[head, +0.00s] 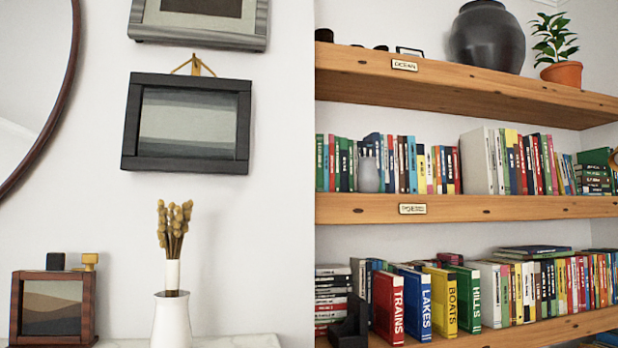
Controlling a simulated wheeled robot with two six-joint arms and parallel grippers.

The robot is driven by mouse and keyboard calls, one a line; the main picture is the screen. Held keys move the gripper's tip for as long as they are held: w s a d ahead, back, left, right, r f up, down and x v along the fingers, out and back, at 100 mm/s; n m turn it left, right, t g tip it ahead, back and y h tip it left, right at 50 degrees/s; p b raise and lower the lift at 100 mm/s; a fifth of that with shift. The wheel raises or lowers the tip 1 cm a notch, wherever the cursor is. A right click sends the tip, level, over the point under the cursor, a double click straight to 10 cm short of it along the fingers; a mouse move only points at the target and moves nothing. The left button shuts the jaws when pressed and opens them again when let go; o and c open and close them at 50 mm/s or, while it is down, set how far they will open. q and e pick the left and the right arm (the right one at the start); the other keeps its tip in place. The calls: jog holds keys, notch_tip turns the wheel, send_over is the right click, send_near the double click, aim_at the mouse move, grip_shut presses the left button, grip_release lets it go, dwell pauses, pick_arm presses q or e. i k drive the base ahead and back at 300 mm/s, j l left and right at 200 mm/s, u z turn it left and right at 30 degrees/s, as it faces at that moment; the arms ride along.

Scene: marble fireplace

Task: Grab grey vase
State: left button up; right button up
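A small light grey vase (368,175) stands upright on the middle wooden shelf, in front of the row of books near the shelf's left end. A large dark grey, round vase (487,40) stands on the top shelf, its upper part close to the picture's top edge. A white vase (171,322) with dried yellow-brown stems stands on the pale ledge at the lower left. Neither of my grippers is in view.
Books fill the middle shelf (345,210) and the lower shelf (560,329). A potted plant (563,73) stands beside the dark vase. A wooden picture frame (53,308) stands at the lower left. Framed pictures and a round mirror hang on the left wall.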

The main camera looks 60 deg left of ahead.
aim_at(368, 180)
jog(key=u, duration=0.4)
jog(key=l+u, duration=0.15)
jog(key=u, duration=0.25)
jog(key=l+u, duration=0.1)
jog(key=u, duration=0.75)
jog(key=i+l+z, duration=0.15)
jog(key=i, duration=0.75)
